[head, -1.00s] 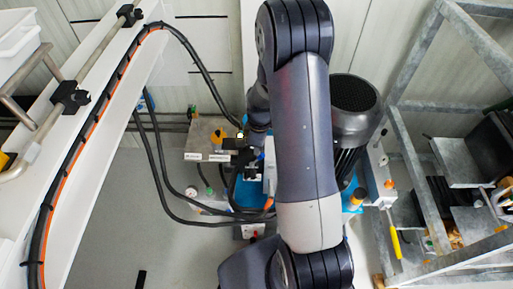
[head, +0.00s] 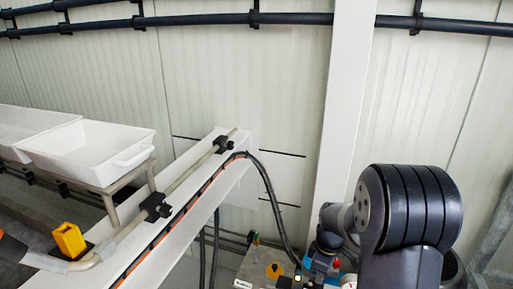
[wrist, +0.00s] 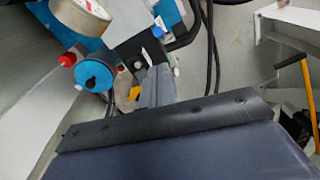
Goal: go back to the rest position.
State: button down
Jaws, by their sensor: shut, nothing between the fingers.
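My arm (head: 408,225) stands at the lower right of the head view, its dark ribbed joint uppermost. My gripper is hidden or out of frame in the head view. In the wrist view my gripper (wrist: 157,78) shows as narrow grey fingers above a black bar; they are together with nothing between them. Beyond them is blue pump equipment (wrist: 125,20) with a round blue-rimmed part (wrist: 95,75), a red cap (wrist: 68,60) and a round gauge-like part (wrist: 82,14). I cannot tell how far the fingers are from it.
A white sloping beam (head: 190,205) with a cable and a pipe runs along the left. White trays (head: 88,150) and a yellow box (head: 69,240) are at the left. A white post (head: 345,110) stands before the wall. A yellow handle (wrist: 291,68) shows in the wrist view.

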jog(key=f, duration=1)
jog(key=shift+s+a+f+b, duration=0.1)
jog(key=shift+s+a+b, duration=0.05)
jog(key=shift+s+b, duration=0.15)
